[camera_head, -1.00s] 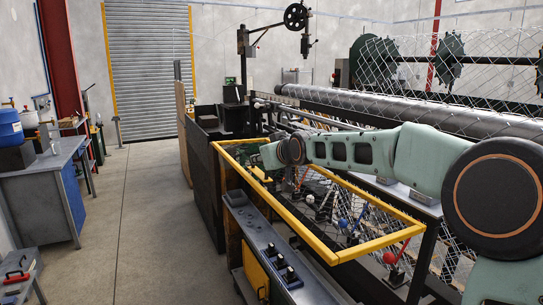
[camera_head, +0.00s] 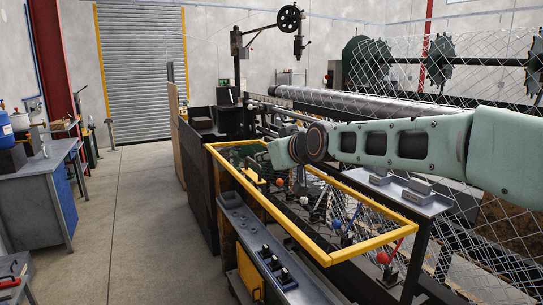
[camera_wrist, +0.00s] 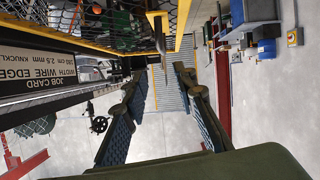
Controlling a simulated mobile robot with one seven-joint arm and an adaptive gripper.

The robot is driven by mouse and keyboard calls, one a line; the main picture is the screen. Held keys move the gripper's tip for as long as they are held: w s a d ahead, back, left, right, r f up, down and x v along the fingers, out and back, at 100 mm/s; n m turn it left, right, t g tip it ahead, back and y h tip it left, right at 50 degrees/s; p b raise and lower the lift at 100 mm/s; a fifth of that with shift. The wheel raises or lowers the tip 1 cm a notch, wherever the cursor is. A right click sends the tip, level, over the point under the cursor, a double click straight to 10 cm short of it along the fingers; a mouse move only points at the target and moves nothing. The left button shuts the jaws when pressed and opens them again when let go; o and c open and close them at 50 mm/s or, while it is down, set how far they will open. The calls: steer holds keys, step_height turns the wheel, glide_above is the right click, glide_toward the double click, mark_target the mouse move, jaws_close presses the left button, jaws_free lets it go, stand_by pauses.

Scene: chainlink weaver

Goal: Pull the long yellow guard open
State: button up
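The long yellow guard (camera_head: 268,206) is a yellow-edged frame with wire mesh, lying along the near side of the machine in the head view. Its near corner is at the lower middle and its far end is beside my wrist. In the wrist view a yellow edge with mesh (camera_wrist: 183,22) shows at the top, beyond my fingers. My gripper (camera_wrist: 160,78) is open, with its two dark fingers apart and nothing visible between them. In the head view my arm reaches over the guard from the right, and my wrist hides part of its far end; contact cannot be told.
A grey control panel (camera_head: 262,246) with black knobs runs along the guard's near side. Levers with red (camera_head: 383,258) and blue knobs stand inside the guard. A workbench (camera_head: 38,190) is at the left, with clear floor (camera_head: 140,220) between. A job card (camera_wrist: 35,68) shows in the wrist view.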

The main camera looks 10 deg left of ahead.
steer(key=shift+v, duration=0.85)
